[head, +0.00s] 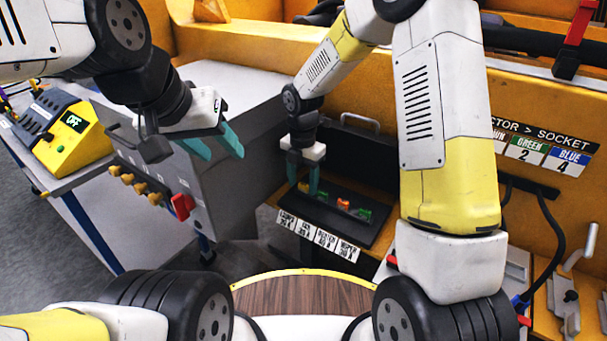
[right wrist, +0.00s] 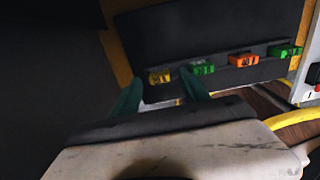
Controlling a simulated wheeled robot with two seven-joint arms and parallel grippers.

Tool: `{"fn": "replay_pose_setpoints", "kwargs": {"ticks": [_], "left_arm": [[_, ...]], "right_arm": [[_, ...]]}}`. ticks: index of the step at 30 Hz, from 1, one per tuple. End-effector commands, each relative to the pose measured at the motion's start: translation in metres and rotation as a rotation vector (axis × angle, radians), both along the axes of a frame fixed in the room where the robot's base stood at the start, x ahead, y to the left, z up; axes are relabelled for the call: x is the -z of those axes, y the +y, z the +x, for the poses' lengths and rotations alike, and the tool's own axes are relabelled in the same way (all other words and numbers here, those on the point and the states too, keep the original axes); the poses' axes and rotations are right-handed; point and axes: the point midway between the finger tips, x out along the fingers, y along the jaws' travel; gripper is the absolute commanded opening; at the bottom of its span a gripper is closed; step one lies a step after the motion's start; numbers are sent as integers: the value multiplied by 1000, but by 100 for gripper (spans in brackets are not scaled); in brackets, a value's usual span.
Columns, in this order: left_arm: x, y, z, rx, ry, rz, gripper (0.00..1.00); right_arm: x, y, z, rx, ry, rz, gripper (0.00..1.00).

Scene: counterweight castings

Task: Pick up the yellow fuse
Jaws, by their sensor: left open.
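The yellow fuse (right wrist: 160,76) sits at the left end of a row in a dark holder (right wrist: 225,78) in the right wrist view. My right gripper (right wrist: 162,84) is open, with its teal fingers apart on either side of the yellow fuse in that view. I cannot tell whether the fingertips reach around it. In the head view my right gripper (head: 304,180) points down at the left end of the holder, and the yellow fuse is hard to make out there. My left gripper (head: 218,146) is open and empty above the grey cabinet.
A green fuse (right wrist: 203,68), an orange fuse (right wrist: 243,60) and another green fuse (right wrist: 285,51) stand to the right of the yellow one. White labels (head: 318,234) line the holder's front. A yellow device (head: 70,130) stands at the left.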

Motion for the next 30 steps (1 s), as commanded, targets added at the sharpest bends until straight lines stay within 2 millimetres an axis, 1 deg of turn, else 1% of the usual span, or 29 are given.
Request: {"fn": "replay_pose_setpoints", "kwargs": {"ticks": [1, 5, 6, 8, 16, 19, 23, 27, 30], "left_arm": [[0, 0, 0, 0, 0, 0, 45], [0, 0, 0, 0, 0, 0, 45], [0, 0, 0, 0, 0, 0, 45], [0, 0, 0, 0, 0, 0, 45], [0, 0, 0, 0, 0, 0, 45], [0, 0, 0, 0, 0, 0, 45], [0, 0, 0, 0, 0, 0, 45], [0, 0, 0, 0, 0, 0, 45], [0, 0, 0, 0, 0, 0, 45]], "right_arm": [[0, 0, 0, 0, 0, 0, 45], [0, 0, 0, 1, 0, 0, 19], [0, 0, 0, 1, 0, 0, 12], [0, 0, 0, 1, 0, 0, 0], [-1, 0, 0, 1, 0, 0, 0], [-8, 0, 1, 2, -1, 0, 0], [-30, 0, 1, 3, -4, 3, 0], [-59, 0, 1, 2, -4, 2, 0], [-78, 0, 1, 1, -3, 1, 0]]}}
